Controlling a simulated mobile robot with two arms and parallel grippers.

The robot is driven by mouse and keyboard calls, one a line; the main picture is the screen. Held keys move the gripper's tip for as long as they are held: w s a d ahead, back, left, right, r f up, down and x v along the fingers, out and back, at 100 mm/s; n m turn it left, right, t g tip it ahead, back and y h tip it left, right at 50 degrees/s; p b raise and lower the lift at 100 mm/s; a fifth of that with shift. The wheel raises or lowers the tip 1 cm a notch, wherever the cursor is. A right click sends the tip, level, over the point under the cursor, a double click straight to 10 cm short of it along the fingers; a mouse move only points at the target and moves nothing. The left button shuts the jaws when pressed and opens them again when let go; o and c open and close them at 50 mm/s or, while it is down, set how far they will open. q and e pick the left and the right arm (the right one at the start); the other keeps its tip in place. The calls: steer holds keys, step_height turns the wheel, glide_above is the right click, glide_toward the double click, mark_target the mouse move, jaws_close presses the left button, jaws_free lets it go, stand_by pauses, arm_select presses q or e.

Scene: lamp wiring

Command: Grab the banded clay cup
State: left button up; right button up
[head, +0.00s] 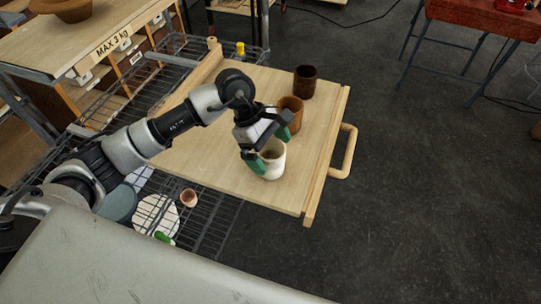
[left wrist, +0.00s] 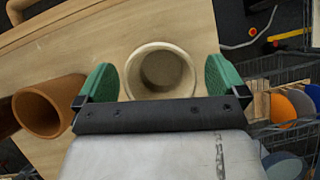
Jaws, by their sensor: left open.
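Three cups stand upright in a row on a wooden tray board: a cream cup (head: 272,163) nearest, an orange-brown cup (head: 290,111) behind it, and a dark brown cup (head: 305,81) farthest. I cannot make out clear bands on any of them. My left gripper (head: 272,146) is open above the cream cup, its green fingertips on either side of it. In the left wrist view the cream cup's round mouth (left wrist: 160,72) lies between the spread fingers, with no clear contact. The orange-brown cup (left wrist: 45,108) is outside the left finger. My right gripper is not in view.
The tray board (head: 210,150) has a raised edge and a handle (head: 345,152) on its right. A wire rack (head: 210,222) below holds plates and a small clay cup (head: 188,197). A shelf with a bowl (head: 68,8) stands at left. Dark floor lies open at right.

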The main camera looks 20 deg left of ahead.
arm_select(q)
steer(key=shift+x, duration=1)
steer(key=shift+c, duration=0.2)
steer(key=c, duration=1)
steer(key=shift+r, duration=0.1)
steer(key=shift+c, duration=0.3)
